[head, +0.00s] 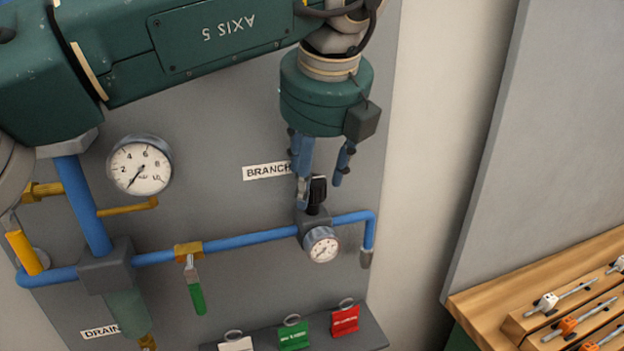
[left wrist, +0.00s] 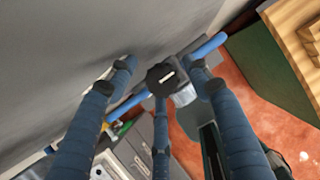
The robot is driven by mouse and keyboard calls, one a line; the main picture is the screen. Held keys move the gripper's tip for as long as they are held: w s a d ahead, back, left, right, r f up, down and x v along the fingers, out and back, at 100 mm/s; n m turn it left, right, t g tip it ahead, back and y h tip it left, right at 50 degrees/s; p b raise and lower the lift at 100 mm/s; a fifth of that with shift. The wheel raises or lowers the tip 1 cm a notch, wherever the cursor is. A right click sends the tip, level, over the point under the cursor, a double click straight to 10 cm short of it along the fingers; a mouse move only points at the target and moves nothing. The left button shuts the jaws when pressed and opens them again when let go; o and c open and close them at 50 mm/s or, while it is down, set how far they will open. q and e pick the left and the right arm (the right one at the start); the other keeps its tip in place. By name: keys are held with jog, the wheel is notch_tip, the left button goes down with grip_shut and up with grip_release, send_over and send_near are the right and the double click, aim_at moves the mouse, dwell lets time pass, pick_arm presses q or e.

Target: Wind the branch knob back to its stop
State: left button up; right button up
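The black branch knob (head: 318,190) stands on top of the small grey regulator (head: 313,218), below the BRANCH label (head: 266,171). My left gripper (head: 321,184) comes down over it from above, its blue fingers spread apart on either side of the knob. One finger partly covers the knob in the head view. In the left wrist view the knob (left wrist: 161,77) shows between the spread fingers, with gaps to the left and right ones; whether the lower finger touches it I cannot tell. The small gauge (head: 321,245) is on the regulator's front. My right gripper is not in view.
Blue pipe (head: 262,237) runs both ways from the regulator. A valve with a green handle (head: 194,290) and a large gauge (head: 140,166) are to the left. Coloured tags (head: 293,334) hang below. A wooden bench (head: 545,265) with small parts is at right.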

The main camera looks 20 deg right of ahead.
pick_arm(q)
jog(key=shift+d+f, duration=0.1)
jog(key=shift+f, duration=0.15)
jog(key=v, duration=1.2)
